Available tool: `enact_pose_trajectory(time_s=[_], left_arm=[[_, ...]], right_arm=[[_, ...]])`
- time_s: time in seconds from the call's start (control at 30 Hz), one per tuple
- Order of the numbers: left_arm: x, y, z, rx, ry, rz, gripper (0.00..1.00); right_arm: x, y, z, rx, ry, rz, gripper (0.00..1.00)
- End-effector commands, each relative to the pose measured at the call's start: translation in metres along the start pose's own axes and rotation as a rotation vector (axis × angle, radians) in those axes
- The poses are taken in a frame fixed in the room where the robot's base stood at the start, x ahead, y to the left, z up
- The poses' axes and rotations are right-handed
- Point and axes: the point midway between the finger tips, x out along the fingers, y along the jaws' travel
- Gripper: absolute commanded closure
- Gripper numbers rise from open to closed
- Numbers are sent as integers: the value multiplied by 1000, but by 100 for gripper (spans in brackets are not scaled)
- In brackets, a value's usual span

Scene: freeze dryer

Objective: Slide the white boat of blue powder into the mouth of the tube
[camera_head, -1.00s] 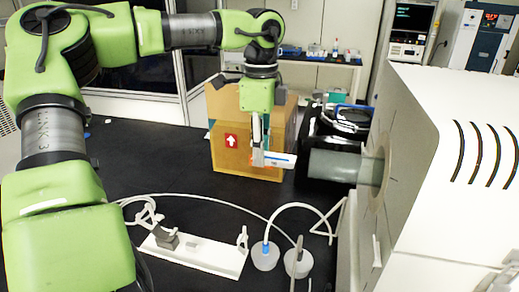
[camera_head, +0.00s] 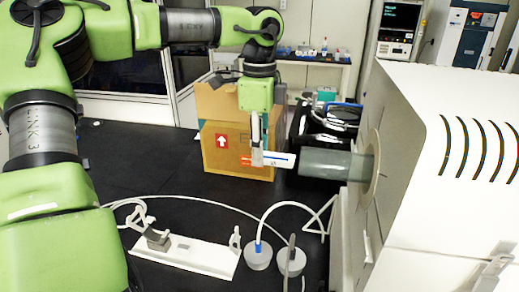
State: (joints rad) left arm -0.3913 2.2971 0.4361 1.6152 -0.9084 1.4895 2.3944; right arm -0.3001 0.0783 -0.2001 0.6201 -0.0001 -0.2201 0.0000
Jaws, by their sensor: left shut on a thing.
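My left gripper (camera_head: 258,150) hangs down from the green arm and is shut on the near end of the white boat (camera_head: 279,160). The boat is held level and points right, toward the tube. Blue shows along its upper edge; the powder itself is too small to make out. The grey translucent tube (camera_head: 325,164) sticks out leftward from the round port of the white machine (camera_head: 405,150). The boat's right tip is at or just short of the tube's mouth; I cannot tell whether it is inside. My right gripper is not in view.
A cardboard box (camera_head: 236,145) stands behind the gripper. Black equipment (camera_head: 325,125) sits behind the tube. On the black bench (camera_head: 140,165) in front lie a white base plate (camera_head: 190,255), two grey round caps with hoses (camera_head: 258,256) and a white cable. The bench's left part is clear.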

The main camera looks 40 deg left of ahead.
Motion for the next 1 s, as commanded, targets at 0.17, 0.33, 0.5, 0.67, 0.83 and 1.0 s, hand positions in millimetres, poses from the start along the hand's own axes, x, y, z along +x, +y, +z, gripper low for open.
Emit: enact_pose_trajectory(time_s=[0.17,0.33,0.5,0.67,0.83,1.0], left_arm=[[0,0,-7,0,0,0,93],[1,0,-15,1,-2,0,93],[2,0,-24,1,-2,2,93],[2,0,-32,1,-1,1,93],[2,0,-38,1,-2,2,93],[2,0,-40,1,-1,3,93]], right_arm=[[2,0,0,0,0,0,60],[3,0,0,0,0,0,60],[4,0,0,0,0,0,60],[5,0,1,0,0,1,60],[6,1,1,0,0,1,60],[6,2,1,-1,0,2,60]])
